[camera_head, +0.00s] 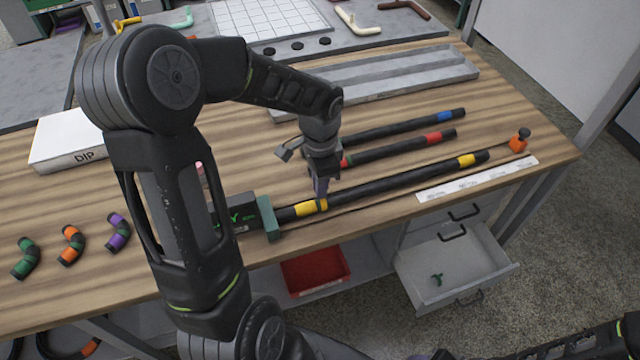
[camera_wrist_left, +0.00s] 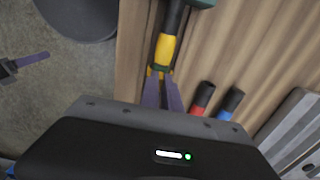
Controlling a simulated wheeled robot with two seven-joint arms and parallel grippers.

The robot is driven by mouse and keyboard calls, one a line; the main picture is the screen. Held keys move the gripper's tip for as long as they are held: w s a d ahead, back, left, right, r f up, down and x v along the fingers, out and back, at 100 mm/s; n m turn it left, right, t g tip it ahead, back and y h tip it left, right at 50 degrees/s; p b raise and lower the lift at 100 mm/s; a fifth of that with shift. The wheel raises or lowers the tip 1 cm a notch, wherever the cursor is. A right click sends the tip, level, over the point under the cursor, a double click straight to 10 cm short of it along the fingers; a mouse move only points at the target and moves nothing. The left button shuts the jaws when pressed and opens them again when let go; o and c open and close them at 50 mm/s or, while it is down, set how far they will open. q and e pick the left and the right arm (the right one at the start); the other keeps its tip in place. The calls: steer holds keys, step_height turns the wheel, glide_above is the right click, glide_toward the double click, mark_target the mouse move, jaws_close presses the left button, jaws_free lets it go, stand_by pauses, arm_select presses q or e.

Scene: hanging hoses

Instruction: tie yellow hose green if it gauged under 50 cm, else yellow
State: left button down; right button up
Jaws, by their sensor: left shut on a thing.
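The yellow hose (camera_head: 400,183), black with a yellow band near each end, lies along the table's front part. Its near end is by a green block (camera_head: 268,217). My left gripper (camera_head: 320,193) points down at the hose's near yellow band, which also shows in the left wrist view (camera_wrist_left: 167,48). Another small green tie (camera_head: 437,279) lies in the open drawer. My right gripper (camera_wrist_left: 30,63) shows small in the left wrist view; its fingers are unclear.
Hoses with red (camera_head: 433,137) and blue (camera_head: 445,117) bands lie behind. A white scale strip (camera_head: 478,180) and an orange piece (camera_head: 518,141) are at right. The open drawer (camera_head: 470,265) juts out in front. Several short bent hoses (camera_head: 70,245) lie at left.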

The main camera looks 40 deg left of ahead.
arm_select(q)
steer(key=shift+f+b, duration=0.6)
steer(key=shift+f, duration=0.2)
stand_by(0.4)
steer(key=c, duration=1.5)
jaws_free()
step_height(320, 180, up, 8)
steer(key=shift+f, duration=0.1)
